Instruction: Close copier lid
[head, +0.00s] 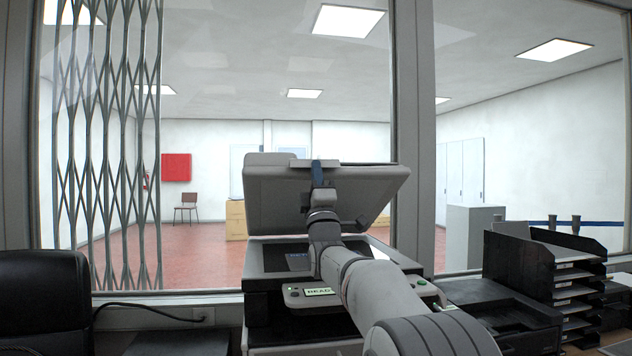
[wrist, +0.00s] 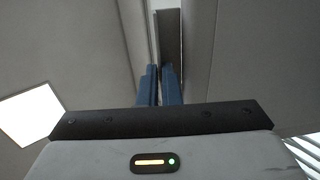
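The copier (head: 262,262) stands on the counter in the middle of the head view. Its grey lid (head: 275,195) is raised and tilted back, with the glass bed (head: 283,258) showing below it. A pale handle (head: 329,163) sits at the middle of the lid's upper edge. My gripper (head: 317,172) reaches up to this handle, its blue fingers at it. In the wrist view the fingers (wrist: 159,85) are close together at the handle strip (wrist: 169,45) and look shut on it. The exact contact is partly hidden.
A black printer (head: 515,320) and stacked black trays (head: 565,275) stand to the right. A black chair (head: 42,290) is at the left. A window with a folding metal grille (head: 110,150) is behind the copier. A cable (head: 150,308) runs along the left counter.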

